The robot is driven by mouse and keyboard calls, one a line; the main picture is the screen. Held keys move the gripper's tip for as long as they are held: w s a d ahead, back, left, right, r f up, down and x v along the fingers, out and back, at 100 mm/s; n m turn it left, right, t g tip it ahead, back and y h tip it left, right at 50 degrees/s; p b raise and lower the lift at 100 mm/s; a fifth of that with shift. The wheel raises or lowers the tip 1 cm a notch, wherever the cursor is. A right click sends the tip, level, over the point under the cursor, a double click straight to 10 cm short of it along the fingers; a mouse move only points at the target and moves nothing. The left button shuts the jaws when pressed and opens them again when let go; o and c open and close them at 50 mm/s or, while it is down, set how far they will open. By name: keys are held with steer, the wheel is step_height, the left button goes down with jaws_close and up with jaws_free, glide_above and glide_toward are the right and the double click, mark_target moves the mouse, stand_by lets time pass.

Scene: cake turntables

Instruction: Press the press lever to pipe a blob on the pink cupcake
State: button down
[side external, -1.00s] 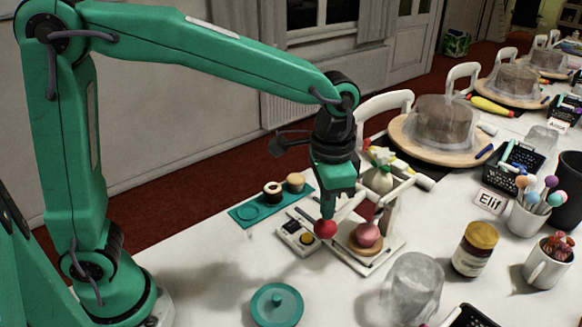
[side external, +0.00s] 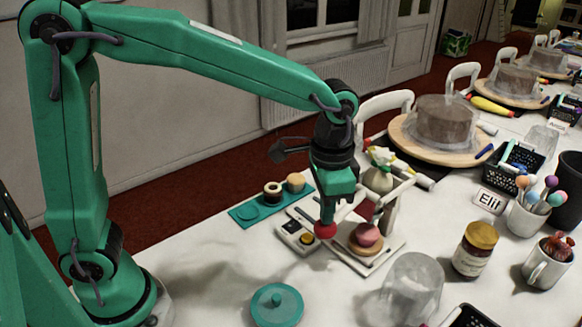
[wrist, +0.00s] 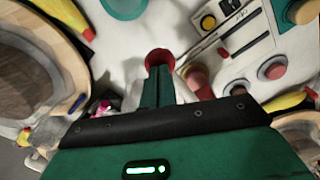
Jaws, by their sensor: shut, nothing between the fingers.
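The press is a pale frame (side external: 398,243) with a lever that ends in a red knob (side external: 325,230). The pink cupcake (side external: 367,234) sits on a round tan base inside the press frame, just right of the knob. My gripper (side external: 327,219) is shut and empty, pointing down with its fingertips at the top of the red knob, seemingly touching it. In the wrist view the red knob (wrist: 160,56) shows around the ends of the fingers, which hide its middle. I cannot make out a blob on the cupcake.
A small device with a yellow button (side external: 306,239) lies left of the press. A teal tray (side external: 247,212) with small cakes is behind it. A teal lid (side external: 277,304), a clear upturned cup (side external: 411,287) and a jar (side external: 475,249) stand nearby. The table front left is bare.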

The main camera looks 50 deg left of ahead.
steer(key=shift+f, duration=2.1)
steer(key=shift+r, duration=0.1)
stand_by(5.5)
